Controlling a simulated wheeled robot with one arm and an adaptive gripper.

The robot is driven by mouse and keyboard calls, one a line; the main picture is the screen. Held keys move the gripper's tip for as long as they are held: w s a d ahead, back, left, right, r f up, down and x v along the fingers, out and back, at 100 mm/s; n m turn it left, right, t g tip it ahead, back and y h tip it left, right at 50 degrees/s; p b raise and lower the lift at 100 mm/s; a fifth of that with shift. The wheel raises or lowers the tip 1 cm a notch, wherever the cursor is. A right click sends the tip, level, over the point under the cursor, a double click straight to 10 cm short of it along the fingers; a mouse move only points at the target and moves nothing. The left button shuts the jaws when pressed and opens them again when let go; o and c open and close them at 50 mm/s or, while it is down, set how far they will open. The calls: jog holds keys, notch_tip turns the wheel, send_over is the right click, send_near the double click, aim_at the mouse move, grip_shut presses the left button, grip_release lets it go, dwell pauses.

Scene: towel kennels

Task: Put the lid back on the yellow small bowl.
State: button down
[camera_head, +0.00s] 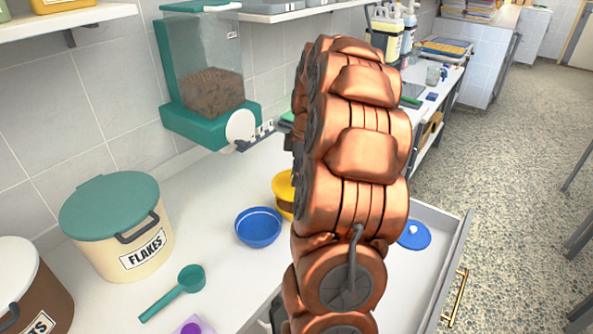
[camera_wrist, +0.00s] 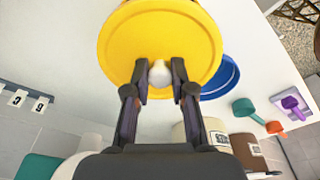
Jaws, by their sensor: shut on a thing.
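My gripper (camera_wrist: 160,88) is shut on the pale knob (camera_wrist: 160,72) of a round yellow lid (camera_wrist: 125,40) in the wrist view. In the head view my arm hides the gripper and most of this area. A yellow small bowl (camera_head: 284,212) shows partly at the arm's left edge, behind the blue bowl. A yellow rim, apparently the lid (camera_head: 283,180), shows just above it, with a brownish band between. I cannot tell whether lid and bowl touch. The lid hides the bowl in the wrist view.
A blue bowl (camera_head: 258,228) stands close by; it also shows in the wrist view (camera_wrist: 224,82). A green scoop (camera_head: 176,291), flakes bin (camera_head: 118,228) and feed dispenser (camera_head: 205,75) are left. A blue lid (camera_head: 413,236) lies in the open drawer (camera_head: 436,252) at right.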

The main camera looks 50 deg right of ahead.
aim_at(297, 188)
notch_tip(297, 188, down, 2)
jog(key=shift+s+f, duration=0.1)
jog(key=shift+f, duration=0.05)
jog(key=shift+f+b, duration=0.7)
jog(key=shift+f, duration=0.35)
jog(key=shift+b, duration=0.7)
dwell(0.9)
jog(key=shift+f+b, duration=0.2)
jog(key=shift+b, duration=0.4)
dwell(1.1)
dwell(0.5)
jog(key=c, duration=0.9)
grip_release()
